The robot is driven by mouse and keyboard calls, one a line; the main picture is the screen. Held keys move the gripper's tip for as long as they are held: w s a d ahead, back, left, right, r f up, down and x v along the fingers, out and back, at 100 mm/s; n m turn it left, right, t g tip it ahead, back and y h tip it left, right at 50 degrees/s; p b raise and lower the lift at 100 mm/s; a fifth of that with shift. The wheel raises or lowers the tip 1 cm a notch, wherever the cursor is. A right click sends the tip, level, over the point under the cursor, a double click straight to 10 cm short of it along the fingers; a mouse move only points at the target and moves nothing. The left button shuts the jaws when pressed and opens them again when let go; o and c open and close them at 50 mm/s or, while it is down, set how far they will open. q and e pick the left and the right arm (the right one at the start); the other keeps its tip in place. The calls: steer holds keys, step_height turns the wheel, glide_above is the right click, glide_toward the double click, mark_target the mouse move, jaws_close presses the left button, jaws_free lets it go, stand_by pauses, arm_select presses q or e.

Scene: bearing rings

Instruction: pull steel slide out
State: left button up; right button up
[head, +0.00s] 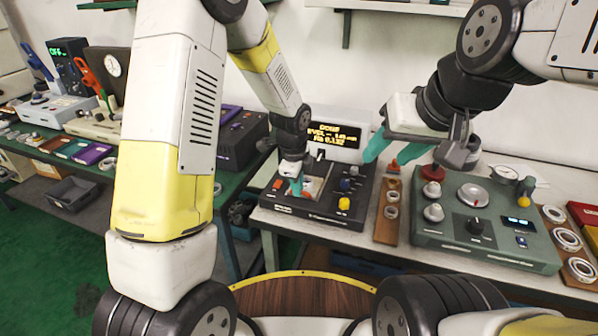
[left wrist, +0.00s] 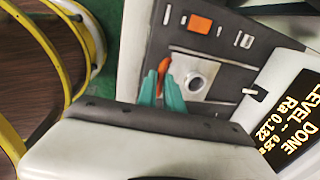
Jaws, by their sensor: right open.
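The steel slide (left wrist: 207,68) is a flat grey plate with a bearing ring (left wrist: 196,76) on it, set in the black tester (head: 318,213). An orange handle (left wrist: 164,72) stands at its edge. My left gripper (head: 297,186) points down at the tester's left part. In the left wrist view its teal fingers (left wrist: 161,92) are on either side of the orange handle; I cannot tell whether they press on it.
A display (head: 334,137) reading DONE stands behind the tester. A wooden strip with rings (head: 388,212) lies right of it, then a green machine (head: 485,222) with knobs. Another bench with devices (head: 75,130) is at the left.

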arm_select(q)
steer(key=o, duration=0.4)
steer(key=shift+s+a, duration=0.1)
steer(key=shift+s, duration=0.15)
steer(key=shift+o, duration=0.2)
steer(key=shift+r, duration=0.3)
step_height(320, 180, up, 7)
steer(key=s, duration=0.1)
steer(key=shift+s+a, duration=0.15)
steer(key=shift+a, duration=0.05)
